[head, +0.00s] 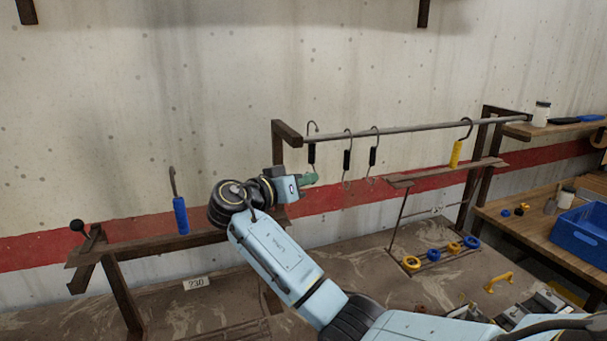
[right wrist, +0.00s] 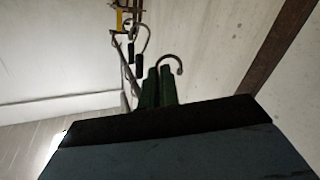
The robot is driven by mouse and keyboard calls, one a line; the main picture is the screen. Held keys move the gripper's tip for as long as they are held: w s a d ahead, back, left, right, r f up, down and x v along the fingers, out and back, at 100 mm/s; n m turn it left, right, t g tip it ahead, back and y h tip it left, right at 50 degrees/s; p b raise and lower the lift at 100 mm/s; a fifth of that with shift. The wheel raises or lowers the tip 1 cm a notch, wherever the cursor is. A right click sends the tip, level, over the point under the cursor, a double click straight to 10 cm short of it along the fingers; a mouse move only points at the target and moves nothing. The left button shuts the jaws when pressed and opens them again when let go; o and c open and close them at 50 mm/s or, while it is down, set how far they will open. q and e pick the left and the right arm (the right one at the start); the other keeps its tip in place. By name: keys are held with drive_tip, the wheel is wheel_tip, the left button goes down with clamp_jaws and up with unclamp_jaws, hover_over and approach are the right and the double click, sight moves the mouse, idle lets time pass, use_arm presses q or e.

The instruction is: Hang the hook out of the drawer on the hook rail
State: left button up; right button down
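The hook rail (head: 420,127) is a horizontal bar along the wall in the head view. My right gripper (head: 310,179) is at the rail's left end, just below it. Its green fingers look shut on the lower end of a wire hook with a black sleeve (head: 312,154). The hook stands upright, its curved top slightly above the rail's height; whether it touches the rail I cannot tell. In the right wrist view the hook's curve (right wrist: 172,57) rises beside the close-set green fingers (right wrist: 159,88). My left gripper is out of view.
Two black-sleeved hooks (head: 347,159) (head: 373,156) and a yellow-handled hook (head: 456,153) hang farther right on the rail. A blue-handled hook (head: 180,215) is at the left shelf. A blue crate (head: 583,236) stands on the right bench. The rail's left end post (head: 285,133) is close to my gripper.

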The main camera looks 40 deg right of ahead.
drive_tip(key=shift+s+a+f, duration=0.2)
drive_tip(key=shift+s+f, duration=0.4)
drive_tip(key=shift+f, duration=0.1)
drive_tip(key=shift+b, duration=0.3)
drive_tip(key=c, duration=1.6)
unclamp_jaws()
drive_tip(key=shift+o, duration=0.2)
